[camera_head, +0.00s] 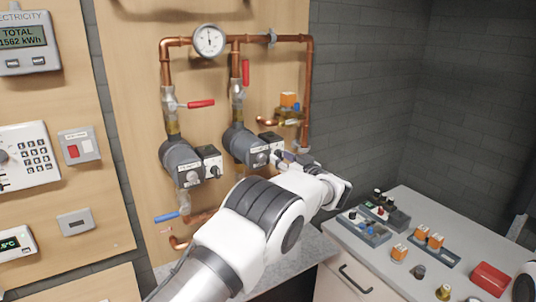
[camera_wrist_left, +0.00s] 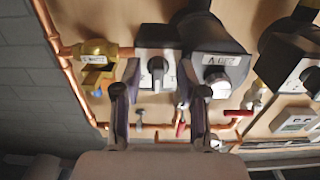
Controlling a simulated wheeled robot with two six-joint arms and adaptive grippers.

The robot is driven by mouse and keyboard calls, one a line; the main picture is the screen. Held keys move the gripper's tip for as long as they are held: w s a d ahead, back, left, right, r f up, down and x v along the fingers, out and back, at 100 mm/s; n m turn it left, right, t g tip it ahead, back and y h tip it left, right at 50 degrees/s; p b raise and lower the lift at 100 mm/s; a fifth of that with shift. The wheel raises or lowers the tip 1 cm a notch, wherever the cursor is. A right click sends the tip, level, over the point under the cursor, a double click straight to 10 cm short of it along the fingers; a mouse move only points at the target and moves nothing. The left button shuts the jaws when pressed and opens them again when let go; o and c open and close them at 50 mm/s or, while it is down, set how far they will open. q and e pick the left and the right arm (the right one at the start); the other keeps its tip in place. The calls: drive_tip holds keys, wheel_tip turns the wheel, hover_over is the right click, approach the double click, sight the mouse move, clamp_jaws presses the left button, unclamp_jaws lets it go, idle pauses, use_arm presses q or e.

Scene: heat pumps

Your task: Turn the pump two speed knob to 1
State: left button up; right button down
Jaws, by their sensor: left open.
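The right-hand pump (camera_head: 240,141) is mounted on the wooden panel, with a black-sided control box (camera_head: 269,140) at its right. In the left wrist view, the speed knob (camera_wrist_left: 157,68) is a dark knob with a pale pointer on the box's light face. The pump's round black body (camera_wrist_left: 216,35) is beside it. My left gripper (camera_head: 291,158) is in front of the control box, partly hidden by its own wrist. In the left wrist view, the open fingers (camera_wrist_left: 159,92) are spread on either side of the knob, apparently short of it. The knob's setting is unreadable. My right gripper is out of view.
A second pump (camera_head: 180,157) sits left. Copper pipes (camera_head: 309,85), red-handled valves (camera_head: 200,104) and a brass valve (camera_wrist_left: 95,60) surround the pumps. A grey worktop (camera_head: 447,262) with small parts and a red box (camera_head: 490,278) stands right.

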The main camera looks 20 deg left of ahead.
use_arm(q)
drive_tip(key=shift+a+r, duration=0.1)
drive_tip(key=shift+r, duration=0.1)
drive_tip(key=shift+s+d+r, duration=0.2)
drive_tip(key=shift+d+r, duration=0.05)
drive_tip(key=shift+d, duration=0.35)
drive_tip(key=shift+c, duration=1)
drive_tip(key=shift+w, duration=0.1)
clamp_jaws()
drive_tip(key=shift+a, duration=0.25)
drive_tip(key=shift+d, duration=0.1)
